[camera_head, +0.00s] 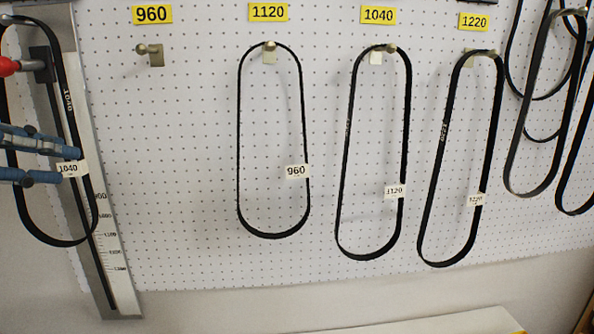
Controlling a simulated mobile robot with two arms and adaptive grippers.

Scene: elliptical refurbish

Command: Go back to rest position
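My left gripper (55,161) comes in from the left edge with blue fingers. Its fingers are apart, and their tips are beside the white tag reading 1040 on a black belt (72,120). I cannot tell whether they touch the tag or belt. This belt hangs in front of a measuring scale (112,250) at the far left. My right gripper is not in view.
On the white pegboard (190,190), the hook under 960 (151,55) is empty. Belts tagged 960 (240,150), 1120 (345,150) and 1220 (438,150) hang under labels 1120, 1040 and 1220. More belts (538,100) hang at the right.

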